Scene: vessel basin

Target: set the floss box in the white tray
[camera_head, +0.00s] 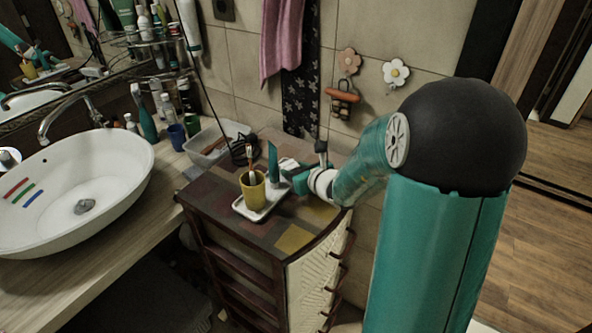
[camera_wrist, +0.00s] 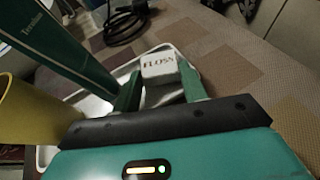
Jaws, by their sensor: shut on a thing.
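The floss box (camera_wrist: 160,64), a small white block with "FLOSS" lettering, sits between the two green fingers of my gripper (camera_wrist: 161,78) in the wrist view. My gripper is shut on it. The white tray (camera_wrist: 132,66) shows around and below the box; I cannot tell whether the box touches it. In the head view the white tray (camera_head: 246,212) lies on the patchwork-topped cabinet, and my gripper (camera_head: 292,176) is at its right side. A yellow cup (camera_head: 253,192) with a brush and an upright teal tube (camera_head: 273,162) stand at the tray.
The yellow cup (camera_wrist: 28,110) and teal tube (camera_wrist: 62,42) are close on the left of my gripper in the wrist view. A dark coiled cord (camera_wrist: 125,20) lies behind the tray. A clear bin (camera_head: 214,142) stands behind, and a sink (camera_head: 75,185) is at left. The cabinet front is clear.

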